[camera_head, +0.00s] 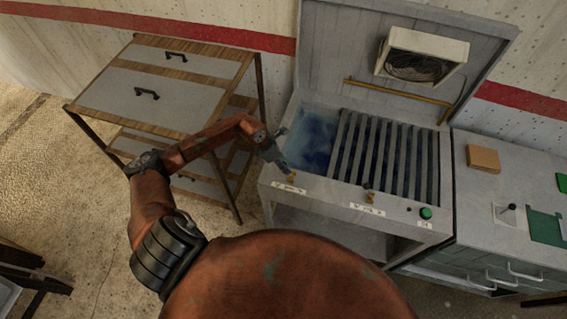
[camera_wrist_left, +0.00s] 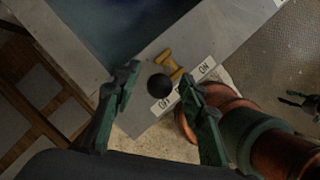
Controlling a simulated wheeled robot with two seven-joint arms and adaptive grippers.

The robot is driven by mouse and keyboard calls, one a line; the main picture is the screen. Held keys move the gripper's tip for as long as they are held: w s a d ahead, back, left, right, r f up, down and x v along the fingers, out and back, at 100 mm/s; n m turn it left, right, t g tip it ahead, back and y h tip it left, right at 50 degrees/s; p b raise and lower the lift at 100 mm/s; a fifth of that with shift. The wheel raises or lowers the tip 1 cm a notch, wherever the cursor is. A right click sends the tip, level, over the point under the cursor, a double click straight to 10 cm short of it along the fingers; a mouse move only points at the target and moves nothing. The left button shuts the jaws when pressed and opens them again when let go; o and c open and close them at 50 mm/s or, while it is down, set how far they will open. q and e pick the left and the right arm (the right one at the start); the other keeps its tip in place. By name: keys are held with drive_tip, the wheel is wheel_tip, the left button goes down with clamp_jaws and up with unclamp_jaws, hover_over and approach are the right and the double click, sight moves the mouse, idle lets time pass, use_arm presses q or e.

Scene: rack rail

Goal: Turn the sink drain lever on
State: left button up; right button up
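A sink unit (camera_head: 330,191) with a blue stained basin (camera_head: 311,134) stands at the centre right. A brass lever (camera_wrist_left: 171,65) with a black ball knob (camera_wrist_left: 159,86) sits on its front ledge. The knob lies near the OFF label (camera_wrist_left: 165,103); the ON label (camera_wrist_left: 205,68) is to the right. My left gripper (camera_wrist_left: 158,88) is open, with one finger on each side of the knob in the wrist view. Contact cannot be told. In the head view my left gripper (camera_head: 284,152) is over the ledge's left end, beside the brass lever (camera_head: 291,177).
A second lever (camera_head: 369,197) and a green button (camera_head: 426,213) are farther right on the ledge. Slats (camera_head: 387,155) cover the basin's right part. A raised back panel with a vent box (camera_head: 424,42) stands behind.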

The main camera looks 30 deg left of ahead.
use_arm(q)
drive_tip(key=shift+f, duration=0.2)
drive_tip(key=shift+c, duration=0.2)
clamp_jaws()
idle(0.4)
